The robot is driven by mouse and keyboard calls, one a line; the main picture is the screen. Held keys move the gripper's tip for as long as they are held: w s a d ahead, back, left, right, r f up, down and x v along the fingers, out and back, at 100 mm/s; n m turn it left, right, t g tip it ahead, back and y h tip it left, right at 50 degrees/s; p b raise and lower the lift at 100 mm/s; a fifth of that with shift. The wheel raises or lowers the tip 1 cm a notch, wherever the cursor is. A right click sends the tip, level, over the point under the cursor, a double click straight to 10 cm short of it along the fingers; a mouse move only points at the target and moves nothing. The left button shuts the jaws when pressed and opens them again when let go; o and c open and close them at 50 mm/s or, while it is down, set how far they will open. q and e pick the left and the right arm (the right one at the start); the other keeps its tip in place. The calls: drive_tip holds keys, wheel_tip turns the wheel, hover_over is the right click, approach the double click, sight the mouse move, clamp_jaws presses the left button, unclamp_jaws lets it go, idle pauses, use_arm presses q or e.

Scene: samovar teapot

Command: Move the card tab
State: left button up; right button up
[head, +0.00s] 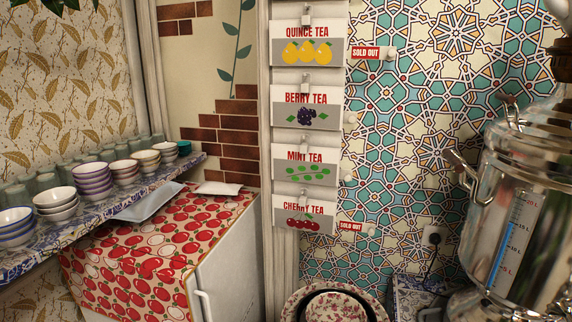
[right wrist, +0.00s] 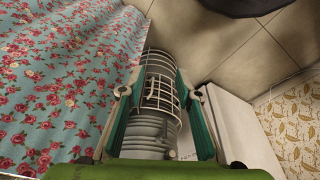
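Two small red "SOLD OUT" card tabs are on the tiled wall in the head view. The upper tab (head: 366,53) is right of the quince tea card (head: 308,44). The lower tab (head: 350,226) is right of the cherry tea card (head: 304,215). The berry tea card (head: 305,108) and mint tea card (head: 305,167) hang between, with no tab beside them. My right gripper (right wrist: 162,78) shows only in the right wrist view, its teal fingers apart, with no card tab between them. My left gripper is not in view.
A large metal samovar (head: 520,205) stands at the right. Stacked bowls (head: 94,182) line a patterned shelf at the left. A flowered cloth (right wrist: 60,85) fills the wrist view's left side.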

drive_tip(key=s+d+f+g, duration=0.1)
drive_tip(key=s+d+f, duration=0.2)
drive_tip(key=s+f, duration=1.6)
wheel_tip(320, 180, down, 4)
drive_tip(key=shift+s+d+f+g, duration=0.1)
drive_tip(key=shift+s+d+g, duration=0.1)
drive_tip(key=shift+s+g, duration=0.1)
